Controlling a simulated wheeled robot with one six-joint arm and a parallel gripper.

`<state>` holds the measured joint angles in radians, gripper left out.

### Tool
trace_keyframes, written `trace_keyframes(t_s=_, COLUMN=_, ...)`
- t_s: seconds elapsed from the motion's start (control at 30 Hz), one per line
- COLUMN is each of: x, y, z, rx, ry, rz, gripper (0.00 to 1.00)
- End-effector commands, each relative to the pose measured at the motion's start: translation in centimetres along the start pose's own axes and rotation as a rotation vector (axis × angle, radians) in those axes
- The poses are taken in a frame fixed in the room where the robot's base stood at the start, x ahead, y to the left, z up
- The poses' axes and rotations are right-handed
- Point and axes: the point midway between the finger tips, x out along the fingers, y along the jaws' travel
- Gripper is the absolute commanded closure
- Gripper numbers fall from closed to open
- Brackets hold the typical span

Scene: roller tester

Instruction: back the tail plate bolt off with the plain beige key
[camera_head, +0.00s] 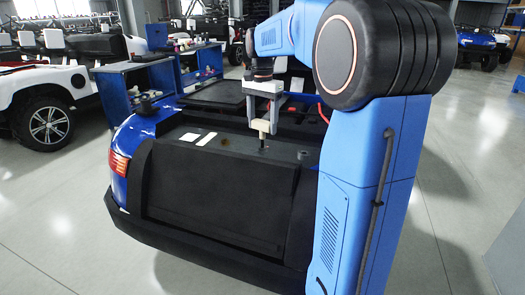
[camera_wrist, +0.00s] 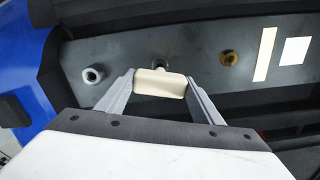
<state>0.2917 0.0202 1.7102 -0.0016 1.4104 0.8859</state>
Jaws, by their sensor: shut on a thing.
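My gripper (camera_head: 264,106) is shut on the plain beige key (camera_head: 261,126), a pale block between the two grey fingers. The gripper (camera_wrist: 160,88) and the key (camera_wrist: 158,80) also show in the wrist view. A dark shank runs down from the key to a dark fitting (camera_head: 263,149) on the grey tail plate (camera_head: 235,147). In the wrist view a round dark end (camera_wrist: 158,63) shows just beyond the block. The block hides part of it, and I cannot tell how the key sits on the bolt.
A silver round fitting (camera_wrist: 92,75) and a brass one (camera_wrist: 230,58) flank the key on the plate. A cream strip (camera_wrist: 265,54) and a white label (camera_wrist: 295,51) lie beyond the brass one. A blue workbench (camera_head: 138,85) stands behind the blue vehicle (camera_head: 132,135).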

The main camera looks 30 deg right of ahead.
Motion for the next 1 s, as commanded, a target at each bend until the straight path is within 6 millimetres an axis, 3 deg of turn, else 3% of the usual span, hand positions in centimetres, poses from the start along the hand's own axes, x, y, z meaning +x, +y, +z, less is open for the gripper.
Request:
trace_keyframes(t_s=0.77, x=-0.02, y=0.0, z=0.0, rx=-0.258, ry=0.0, rz=-0.001, gripper=0.93)
trace_keyframes(t_s=1.0, x=-0.02, y=0.0, z=0.0, rx=-0.254, ry=0.0, rz=-0.001, gripper=0.93)
